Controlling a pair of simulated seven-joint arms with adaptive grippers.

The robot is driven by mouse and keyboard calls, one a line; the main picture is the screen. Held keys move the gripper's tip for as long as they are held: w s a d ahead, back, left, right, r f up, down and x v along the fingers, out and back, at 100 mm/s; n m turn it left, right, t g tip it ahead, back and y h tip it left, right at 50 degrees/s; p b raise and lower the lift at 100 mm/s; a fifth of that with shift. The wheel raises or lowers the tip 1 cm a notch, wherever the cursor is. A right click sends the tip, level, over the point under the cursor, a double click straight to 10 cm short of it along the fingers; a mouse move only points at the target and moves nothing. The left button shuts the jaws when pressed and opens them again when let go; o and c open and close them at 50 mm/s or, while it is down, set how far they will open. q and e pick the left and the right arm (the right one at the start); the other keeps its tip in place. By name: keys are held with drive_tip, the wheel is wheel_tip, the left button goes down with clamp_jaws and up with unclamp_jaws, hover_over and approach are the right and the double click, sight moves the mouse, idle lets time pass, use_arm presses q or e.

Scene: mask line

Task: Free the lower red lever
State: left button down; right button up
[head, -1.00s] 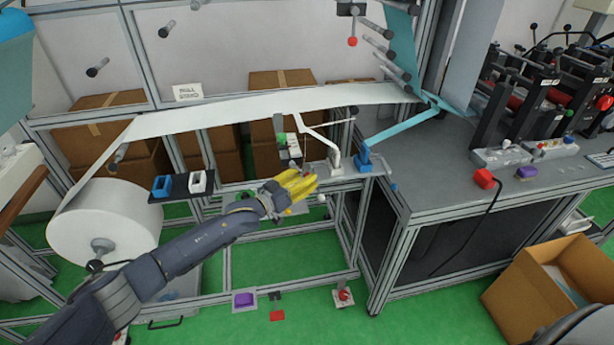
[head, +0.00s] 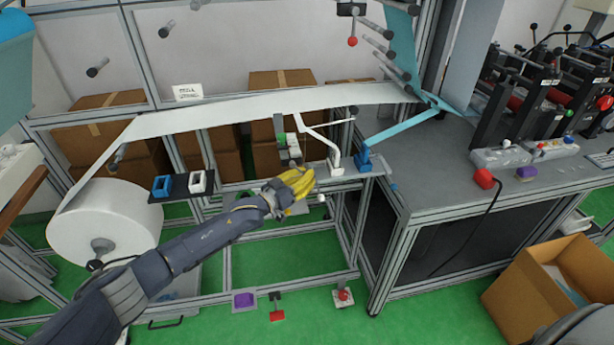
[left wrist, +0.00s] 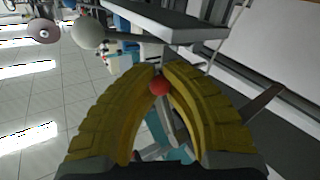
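In the left wrist view a lever with a red ball knob (left wrist: 159,86) and a thin metal shaft sits between the tips of my left gripper (left wrist: 161,72). The yellow fingers are bowed and their tips nearly meet at the knob. In the head view my left gripper (head: 312,182) is below the white web, by the small rail, and its fingers hide this lever. Another red-knobbed lever (head: 352,41) hangs higher up, by the rollers. My right gripper is out of view.
A white round knob (head: 321,198) is close beside the fingers and also shows in the left wrist view (left wrist: 88,32). A white arm (head: 335,160) and a blue arm (head: 364,160) stand just right. The white roll (head: 105,222) is at left.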

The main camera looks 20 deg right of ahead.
use_arm(q)
drive_tip(key=shift+d, duration=0.1)
idle(0.4)
drive_tip(key=shift+d+r+n+t+h, duration=0.45)
drive_tip(key=shift+n+t+h, duration=0.15)
drive_tip(key=shift+n+h, duration=0.15)
drive_tip(key=shift+s+d+r+n+t+h, duration=0.1)
drive_tip(key=shift+d+r+n+t+h, duration=0.1)
drive_tip(key=shift+r+n+t+h, duration=0.35)
drive_tip(key=shift+d+r+n+t+h, duration=0.2)
drive_tip(key=shift+r+n+t+h, duration=0.1)
drive_tip(key=shift+n+t+h, duration=0.3)
drive_tip(key=c, duration=1.3)
unclamp_jaws()
drive_tip(key=shift+o, duration=0.2)
drive_tip(key=shift+a, duration=0.15)
drive_tip(key=v, duration=1.1)
drive_tip(key=shift+s+a, duration=0.25)
drive_tip(key=shift+a, duration=0.1)
